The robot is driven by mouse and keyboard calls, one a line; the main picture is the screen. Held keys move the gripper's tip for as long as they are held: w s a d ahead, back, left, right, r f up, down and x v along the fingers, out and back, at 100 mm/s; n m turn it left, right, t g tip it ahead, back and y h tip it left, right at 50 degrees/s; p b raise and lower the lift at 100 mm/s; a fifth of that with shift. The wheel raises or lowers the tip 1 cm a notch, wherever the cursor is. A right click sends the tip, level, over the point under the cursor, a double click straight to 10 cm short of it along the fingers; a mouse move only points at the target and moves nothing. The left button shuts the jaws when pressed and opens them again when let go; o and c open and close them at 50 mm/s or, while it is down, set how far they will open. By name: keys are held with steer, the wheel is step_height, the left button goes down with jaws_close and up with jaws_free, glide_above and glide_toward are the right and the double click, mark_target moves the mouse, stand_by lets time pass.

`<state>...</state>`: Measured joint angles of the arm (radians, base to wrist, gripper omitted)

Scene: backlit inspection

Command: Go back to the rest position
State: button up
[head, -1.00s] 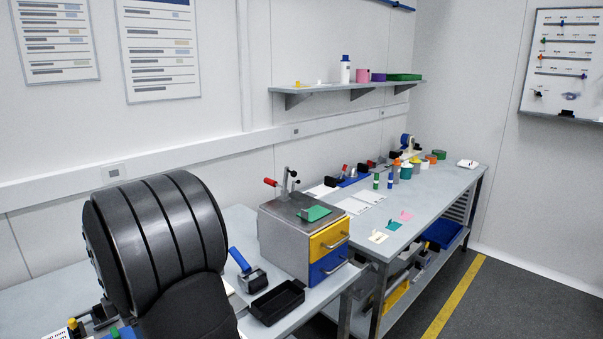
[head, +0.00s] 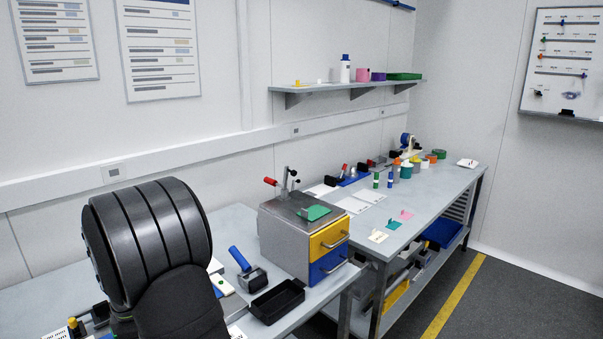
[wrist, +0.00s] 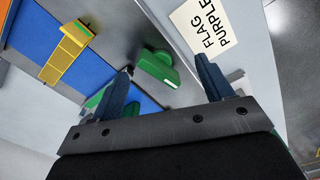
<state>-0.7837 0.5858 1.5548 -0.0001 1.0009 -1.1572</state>
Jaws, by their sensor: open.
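My gripper (wrist: 168,78) shows in the wrist view with its two dark blue fingers spread well apart. It is open, with nothing held between the fingers. Beyond the gap lies a green block-like piece (wrist: 158,67) on the grey surface, apart from the fingers as far as I can tell. A white card printed "FLAG PURPLE" (wrist: 205,32) lies beyond the right finger. In the head view my own large dark arm fills the lower left, and the gripper is not visible there.
A yellow piece (wrist: 66,52) lies over a blue area in the wrist view. In the head view a drawer unit (head: 287,238) with yellow and blue drawers, a black tray (head: 277,302) and a blue-handled tool (head: 247,270) stand right of my arm. A shelf (head: 345,87) hangs on the wall.

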steer(key=m, duration=0.5)
steer(key=shift+m, duration=0.3)
steer(key=m, duration=0.5)
steer(key=shift+m, duration=0.3)
steer(key=shift+c, duration=0.2)
